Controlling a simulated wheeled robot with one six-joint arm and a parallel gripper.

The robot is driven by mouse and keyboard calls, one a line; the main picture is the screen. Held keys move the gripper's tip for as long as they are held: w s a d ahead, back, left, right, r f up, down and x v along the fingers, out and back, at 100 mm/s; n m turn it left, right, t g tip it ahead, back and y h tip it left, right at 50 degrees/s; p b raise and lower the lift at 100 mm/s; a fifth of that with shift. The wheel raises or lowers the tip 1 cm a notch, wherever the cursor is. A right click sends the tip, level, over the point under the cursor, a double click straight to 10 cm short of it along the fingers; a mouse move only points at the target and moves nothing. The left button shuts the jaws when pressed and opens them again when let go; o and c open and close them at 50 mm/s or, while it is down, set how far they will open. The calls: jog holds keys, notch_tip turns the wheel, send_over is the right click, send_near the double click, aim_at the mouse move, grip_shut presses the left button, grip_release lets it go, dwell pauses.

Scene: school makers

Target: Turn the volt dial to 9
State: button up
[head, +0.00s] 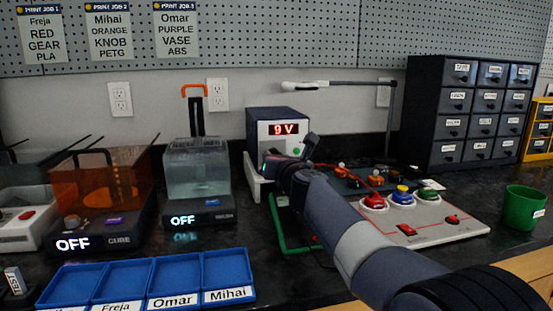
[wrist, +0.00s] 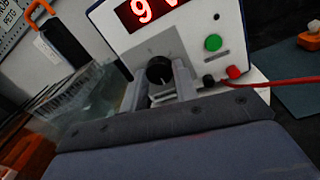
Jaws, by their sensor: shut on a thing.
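The power supply (head: 272,122) is a white-fronted box with a dark blue top, at the back of the bench. Its red display (head: 284,129) reads 9 V. The wrist view also shows the display (wrist: 145,11) with a 9, cut off at the top edge. The black volt dial (wrist: 159,71) is on the front panel below the display. My gripper (wrist: 161,84) is shut on the dial, one grey finger on each side. In the head view my gripper and arm hide the dial.
A green button (wrist: 213,43) and a red lead (wrist: 270,83) are on the panel's right. A control board with coloured buttons (head: 402,193), a green cup (head: 524,207) and blue trays (head: 120,284) stand around the arm. Printers (head: 198,182) are on the left.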

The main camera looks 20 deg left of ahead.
jog(key=shift+f, duration=0.1)
jog(key=o, duration=1)
jog(key=b+v, duration=0.3)
jog(key=v, duration=0.7)
jog(key=shift+s+d, duration=0.2)
jog(key=shift+s, duration=0.15)
jog(key=shift+w, duration=0.1)
jog(key=shift+p+x, duration=1.5)
jog(key=shift+x, duration=3.85)
